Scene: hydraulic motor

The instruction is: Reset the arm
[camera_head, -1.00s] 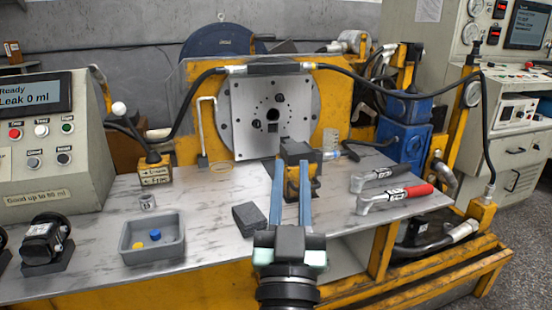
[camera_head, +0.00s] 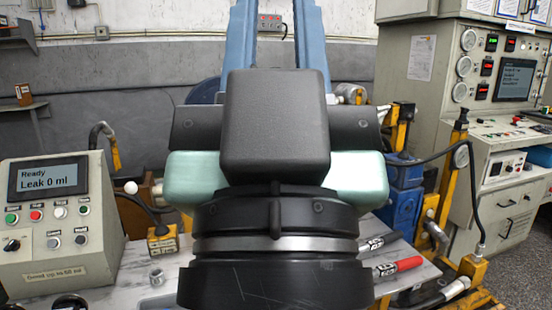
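My gripper (camera_head: 275,30) is raised close in front of the head camera and points upward. Its two long blue fingers stand apart, with the back wall visible between them. The black and pale green gripper body and wrist cover the middle of the view. They hide the motor mounting plate and most of the worktop behind.
The control box (camera_head: 62,215) reads "Ready, Leak 0 ml" at left. A metal cup (camera_head: 157,276) and a red-handled tool (camera_head: 398,266) lie on the worktop (camera_head: 120,285). A blue block (camera_head: 405,205) and a grey cabinet (camera_head: 500,110) stand at right.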

